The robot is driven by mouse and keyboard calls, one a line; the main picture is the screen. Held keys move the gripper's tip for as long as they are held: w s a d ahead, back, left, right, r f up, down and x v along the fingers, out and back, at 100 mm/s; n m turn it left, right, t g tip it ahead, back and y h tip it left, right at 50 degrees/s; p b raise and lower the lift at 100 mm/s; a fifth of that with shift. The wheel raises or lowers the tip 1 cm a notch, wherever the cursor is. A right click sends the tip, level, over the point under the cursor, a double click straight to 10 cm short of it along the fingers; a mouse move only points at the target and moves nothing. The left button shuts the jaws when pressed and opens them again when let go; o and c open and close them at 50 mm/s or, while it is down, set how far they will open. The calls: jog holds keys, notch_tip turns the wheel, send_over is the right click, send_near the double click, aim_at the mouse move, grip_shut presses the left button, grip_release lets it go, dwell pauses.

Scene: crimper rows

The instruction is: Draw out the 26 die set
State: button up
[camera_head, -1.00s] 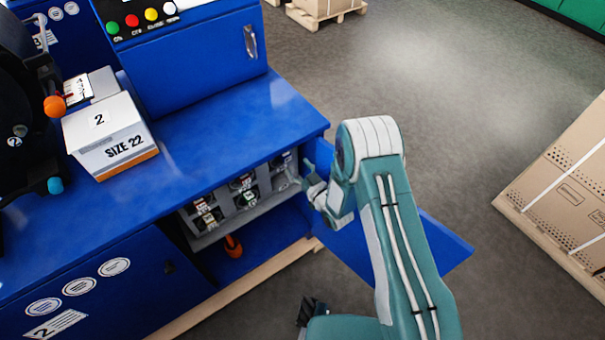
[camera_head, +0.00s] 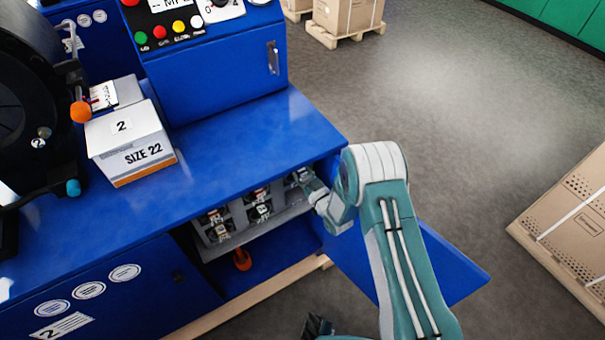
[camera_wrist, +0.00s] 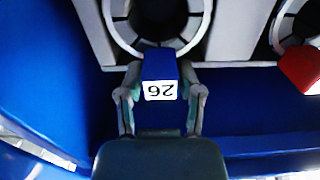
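The 26 die set shows in the wrist view as a dark ring of segments with a blue tab (camera_wrist: 160,67) and a white label reading 26, upside down in the picture. It sits in its slot in the grey rack (camera_wrist: 235,30). My gripper (camera_wrist: 160,75) has one finger on each side of the tab, closed in against it; the exact contact at the tips is hard to see. In the head view my gripper (camera_head: 309,184) reaches the right end of the rack, inside the blue cabinet, and my arm hides part of that end.
A red-tabbed die set (camera_wrist: 301,68) sits right of the 26 set in the wrist view. The open blue cabinet door (camera_head: 450,268) stands beside my arm. The blue worktop (camera_head: 245,140) overhangs the rack. A SIZE 22 box (camera_head: 130,143) stands on it. An orange-red object (camera_head: 242,260) lies below the rack.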

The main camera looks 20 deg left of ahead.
grip_shut()
jog(key=shift+r, duration=0.2)
jog(key=v, duration=0.9)
jog(key=shift+d, duration=0.3)
dwell(1.4)
